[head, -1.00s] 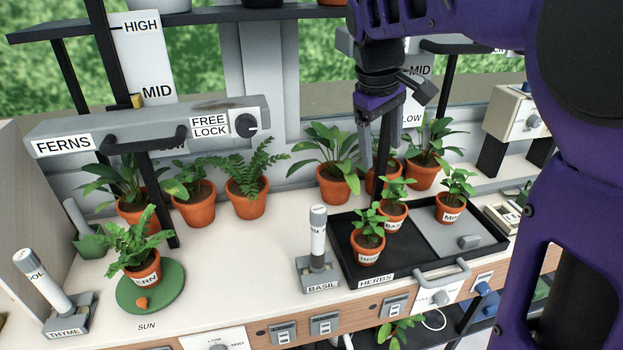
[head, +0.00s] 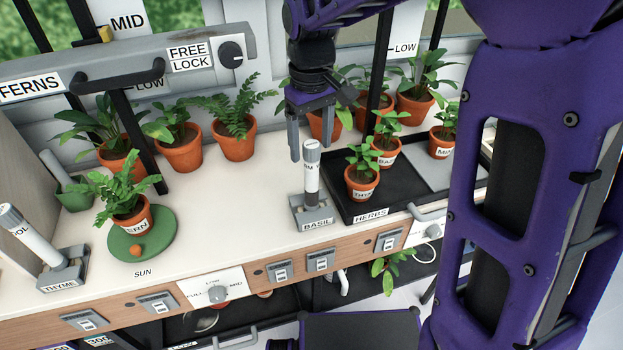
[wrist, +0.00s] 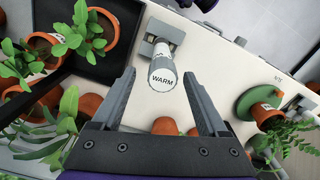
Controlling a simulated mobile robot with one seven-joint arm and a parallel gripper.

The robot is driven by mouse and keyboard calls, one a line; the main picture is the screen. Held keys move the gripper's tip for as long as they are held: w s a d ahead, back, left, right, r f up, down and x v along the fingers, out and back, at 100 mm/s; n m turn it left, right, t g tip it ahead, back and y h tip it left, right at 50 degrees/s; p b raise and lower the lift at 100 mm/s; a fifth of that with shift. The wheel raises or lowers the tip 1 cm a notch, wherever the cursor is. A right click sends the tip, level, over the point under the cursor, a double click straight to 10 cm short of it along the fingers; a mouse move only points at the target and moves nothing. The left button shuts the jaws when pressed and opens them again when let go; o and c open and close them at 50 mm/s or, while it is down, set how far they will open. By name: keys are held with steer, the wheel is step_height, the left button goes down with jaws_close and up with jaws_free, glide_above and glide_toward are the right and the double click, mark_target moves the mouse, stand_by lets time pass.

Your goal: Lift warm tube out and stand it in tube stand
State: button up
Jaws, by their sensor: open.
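The warm tube (head: 311,175) is white with a grey cap and stands upright in a grey holder (head: 312,217) labelled BASIL. In the wrist view, the tube's cap (wrist: 162,78) reads WARM and lies between the fingertips in the picture. My gripper (head: 310,150) is open, pointing down above and around the level of the tube's top; it also shows in the wrist view (wrist: 161,80). I cannot tell whether a finger touches the tube. A second white tube (head: 27,233), its label ending in OL, leans in a grey holder (head: 62,275) labelled THYME at the left.
A black HERBS tray (head: 372,212) with potted herbs stands just right of the holder. A potted fern (head: 130,222) sits on a green disc (head: 150,245) at left. Potted plants (head: 236,140) line the back. The bench between disc and holder is clear.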

mark_target(311, 167)
steer(key=shift+s+f+b, duration=0.15)
steer(key=shift+f+b, duration=0.15)
steer(key=shift+f, duration=1.3)
steer(key=shift+s+f+b, duration=0.1)
steer(key=shift+f+b, duration=0.2)
steer(key=shift+f, duration=1.25)
jaws_close()
